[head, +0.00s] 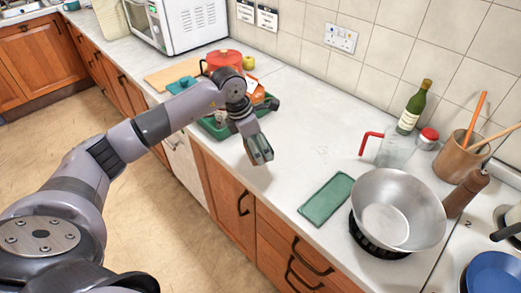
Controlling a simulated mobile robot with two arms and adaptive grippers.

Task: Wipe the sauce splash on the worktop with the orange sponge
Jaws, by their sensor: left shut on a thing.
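My left gripper (259,150) hangs over the worktop (295,110) near its front edge, pointing down. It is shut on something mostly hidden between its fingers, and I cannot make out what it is. I cannot pick out an orange sponge for certain. An orange object (257,94) with a white patch shows behind the left wrist, partly hidden, by a green tray (212,128). Faint marks (321,152) show on the worktop right of the gripper; I cannot tell if they are sauce. My right gripper is not in view.
A green flat mat (326,198) lies right of the gripper, beside a steel pan (397,210). A clear jug (390,149) with a red handle, a green bottle (413,107) and a utensil pot (459,158) stand behind. A red pot (224,59) stands at the back left.

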